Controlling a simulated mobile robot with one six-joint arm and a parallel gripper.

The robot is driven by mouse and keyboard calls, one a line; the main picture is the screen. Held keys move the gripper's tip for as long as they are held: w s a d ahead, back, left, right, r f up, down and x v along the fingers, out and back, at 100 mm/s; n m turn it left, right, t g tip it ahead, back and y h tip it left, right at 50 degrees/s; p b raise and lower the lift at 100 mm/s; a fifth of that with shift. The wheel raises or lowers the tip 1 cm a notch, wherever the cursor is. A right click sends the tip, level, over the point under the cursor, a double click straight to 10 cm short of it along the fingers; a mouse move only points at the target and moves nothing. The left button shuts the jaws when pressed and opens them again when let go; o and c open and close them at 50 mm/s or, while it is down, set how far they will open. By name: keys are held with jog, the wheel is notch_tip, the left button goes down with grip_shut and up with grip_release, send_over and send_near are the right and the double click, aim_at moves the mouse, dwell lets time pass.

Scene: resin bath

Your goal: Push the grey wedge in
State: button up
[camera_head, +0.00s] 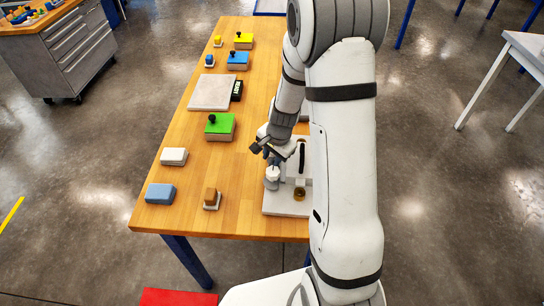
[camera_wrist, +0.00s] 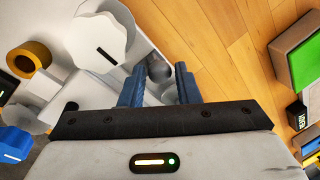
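A small dark grey rounded piece (camera_wrist: 158,68) shows between and just beyond my fingertips in the wrist view; I cannot tell whether it is the grey wedge. My gripper (camera_wrist: 160,80) has its two blue fingers apart, with no clear grip on anything. In the head view my gripper (camera_head: 268,152) is low over the pale fixture plate (camera_head: 284,205), close to a white cylinder (camera_head: 272,176). A white faceted part with a dark slot (camera_wrist: 100,42) is left of the fingers in the wrist view. My arm hides much of the fixture's right side.
A brass ring (camera_head: 299,193) is on the fixture. Left of it on the wooden table are a brown block (camera_head: 211,197), a blue block (camera_head: 160,193), a white block (camera_head: 174,156) and a green box (camera_head: 219,128). A pale panel (camera_head: 212,92) lies farther back. Bare wood separates them.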

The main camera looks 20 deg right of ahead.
grip_shut()
jog(key=shift+d, duration=0.1)
jog(key=shift+s+d+f+b, duration=0.1)
jog(key=shift+d+b, duration=0.2)
jog(key=shift+b, duration=0.1)
jog(key=shift+s+d, duration=0.15)
jog(key=shift+d, duration=0.3)
jog(key=shift+o, duration=1.7)
grip_release()
jog(key=shift+s, duration=0.1)
